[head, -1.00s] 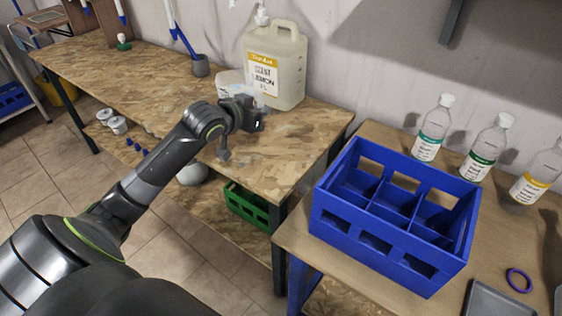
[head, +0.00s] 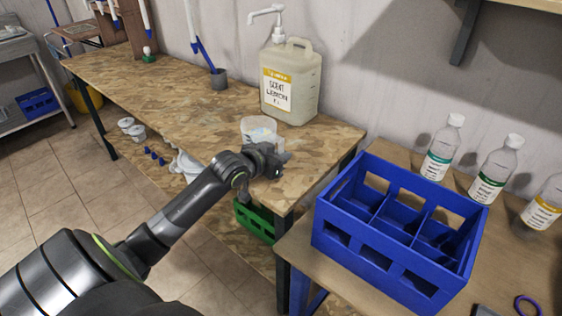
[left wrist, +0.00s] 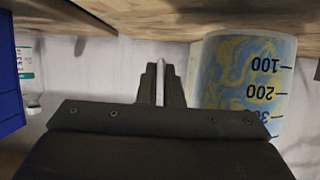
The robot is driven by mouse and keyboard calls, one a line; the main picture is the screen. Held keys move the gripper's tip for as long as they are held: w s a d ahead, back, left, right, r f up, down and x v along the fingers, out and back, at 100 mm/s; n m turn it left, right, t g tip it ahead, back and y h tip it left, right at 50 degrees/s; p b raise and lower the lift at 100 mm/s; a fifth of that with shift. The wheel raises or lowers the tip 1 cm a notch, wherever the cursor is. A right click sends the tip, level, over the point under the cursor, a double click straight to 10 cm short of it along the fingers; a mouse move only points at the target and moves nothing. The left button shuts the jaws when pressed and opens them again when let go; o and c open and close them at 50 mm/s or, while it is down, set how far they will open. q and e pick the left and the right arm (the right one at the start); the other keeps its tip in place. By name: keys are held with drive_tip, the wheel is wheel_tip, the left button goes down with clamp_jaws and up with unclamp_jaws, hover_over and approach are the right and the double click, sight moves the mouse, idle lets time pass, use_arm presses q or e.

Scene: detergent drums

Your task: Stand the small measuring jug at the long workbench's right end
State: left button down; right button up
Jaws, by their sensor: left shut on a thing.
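The small measuring jug (head: 259,128) is a pale translucent cup with blue-yellow patterned contents. It is near the right end of the long workbench (head: 190,110), in front of the scent canister. My left gripper (head: 278,160) is at the jug's near right side. In the left wrist view the gripper's fingers (left wrist: 161,84) are closed around a thin pale strip, which I take as the jug's handle. The jug (left wrist: 243,80) fills the right there, upside down in the picture, with its scale showing. Whether its base touches the bench is unclear. My right gripper is out of view.
The large lemon scent canister (head: 291,88) with a pump stands behind the jug. A blue divided crate (head: 385,255) and several labelled bottles (head: 490,170) stand on the adjoining table. The bench's right front corner is clear. A green crate (head: 253,222) is below.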

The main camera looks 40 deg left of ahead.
use_arm(q)
drive_tip(key=shift+f, duration=0.95)
drive_tip(key=shift+f, duration=0.1)
drive_tip(key=c, duration=1.6)
unclamp_jaws()
